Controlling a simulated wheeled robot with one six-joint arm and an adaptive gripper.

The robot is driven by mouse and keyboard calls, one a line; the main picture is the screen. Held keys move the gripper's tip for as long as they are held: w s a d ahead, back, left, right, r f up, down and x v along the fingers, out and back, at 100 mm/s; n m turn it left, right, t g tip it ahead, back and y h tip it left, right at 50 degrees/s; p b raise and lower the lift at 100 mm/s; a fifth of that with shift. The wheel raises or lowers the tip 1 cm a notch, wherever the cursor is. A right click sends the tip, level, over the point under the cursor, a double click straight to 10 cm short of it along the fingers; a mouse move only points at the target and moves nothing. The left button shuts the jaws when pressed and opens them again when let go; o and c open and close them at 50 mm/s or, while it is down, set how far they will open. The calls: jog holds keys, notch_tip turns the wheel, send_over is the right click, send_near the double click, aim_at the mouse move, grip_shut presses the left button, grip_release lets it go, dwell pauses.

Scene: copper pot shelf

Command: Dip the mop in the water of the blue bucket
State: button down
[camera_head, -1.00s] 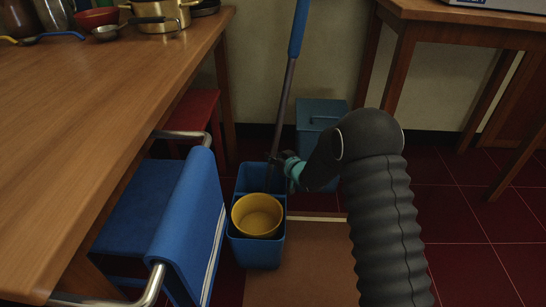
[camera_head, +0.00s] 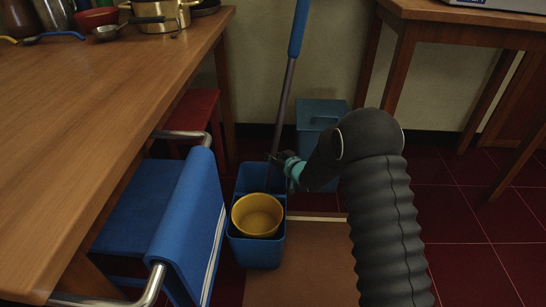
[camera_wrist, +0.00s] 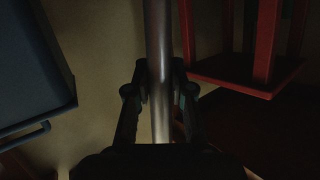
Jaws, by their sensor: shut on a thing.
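The mop (camera_head: 287,85) stands nearly upright, leaning slightly, with a blue grip at the top and a grey metal shaft. Its lower end goes down into the rear part of the blue bucket (camera_head: 258,256) on the floor; the mop head and the water are hidden. A yellow round container (camera_head: 257,216) sits in the front part of the bucket. My gripper (camera_head: 273,158) is shut on the mop's shaft, just above the bucket's rear. The wrist view shows the metal shaft (camera_wrist: 158,60) between both fingers (camera_wrist: 160,85).
A blue chair (camera_head: 185,225) stands left of the bucket, beside a wooden table (camera_head: 90,130) with pots. A red stool (camera_head: 195,118) is behind the chair. A blue lidded bin (camera_head: 320,112) stands by the wall. A second table (camera_head: 470,22) is at right. Red tiled floor is open at right.

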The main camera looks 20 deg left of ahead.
notch_tip(320, 180, up, 7)
jog(key=shift+r+p, duration=0.1)
jog(key=shift+p, duration=1)
notch_tip(320, 180, up, 20)
jog(key=f+p, duration=0.1)
jog(key=p, duration=1.2)
send_over(275, 141)
jog(key=shift+w+a+r, duration=0.25)
jog(key=shift+w+a, duration=0.15)
jog(key=shift+a, duration=0.05)
dwell(0.6)
jog(key=shift+s, duration=0.15)
